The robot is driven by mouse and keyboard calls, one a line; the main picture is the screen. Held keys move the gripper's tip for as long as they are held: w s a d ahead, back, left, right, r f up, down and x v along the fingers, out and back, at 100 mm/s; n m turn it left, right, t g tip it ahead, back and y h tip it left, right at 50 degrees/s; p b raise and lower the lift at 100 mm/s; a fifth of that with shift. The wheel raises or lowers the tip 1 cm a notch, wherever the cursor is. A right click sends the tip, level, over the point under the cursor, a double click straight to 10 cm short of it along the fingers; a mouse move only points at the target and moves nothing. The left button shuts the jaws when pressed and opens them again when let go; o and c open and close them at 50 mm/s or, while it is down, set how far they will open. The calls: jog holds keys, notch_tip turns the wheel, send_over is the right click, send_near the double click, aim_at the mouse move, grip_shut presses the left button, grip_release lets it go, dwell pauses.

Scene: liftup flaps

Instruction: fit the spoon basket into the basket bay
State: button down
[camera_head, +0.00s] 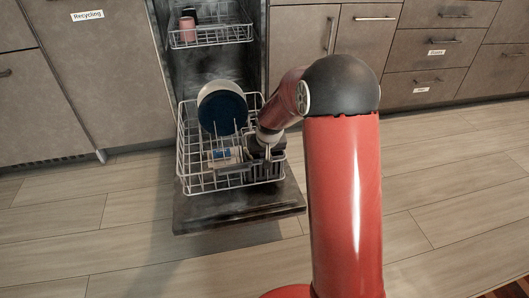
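An open dishwasher has its lower wire rack (188,160) pulled out over the lowered door. A small pale object with a blue part (222,156), possibly the spoon basket, lies low in the front middle of this rack. My gripper (258,152) reaches down into the rack's right side, close to that object's right side. The fingers are small, dark and partly covered by my arm and the rack wires, so I cannot tell if they are open or touching anything. I cannot make out the basket bay clearly; the rack's right side is partly hidden by my arm.
A blue-and-white round dish (222,108) stands upright at the rack's back. The upper rack (212,37) holds a pink cup (187,29) and a dark item. The dishwasher door (240,212) lies flat under the lower rack. Cabinets flank the dishwasher; visible floor is clear.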

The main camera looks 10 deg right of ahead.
jog(key=c, duration=1.6)
grip_release()
jog(key=shift+o, duration=0.2)
jog(key=shift+p+v, duration=0.85)
jog(key=shift+v, duration=3.1)
jog(key=shift+w, duration=0.1)
jog(key=shift+r, duration=0.15)
jog(key=s+r+p, duration=0.7)
jog(key=s+r, duration=0.8)
jog(key=r, duration=0.4)
jog(key=s+r+p, duration=0.2)
jog(key=s+r, duration=0.1)
jog(key=s, duration=0.5)
jog(key=s+r+t+p, duration=0.1)
jog(key=s+r, duration=0.3)
jog(key=s, duration=0.4)
jog(key=shift+p, duration=0.9)
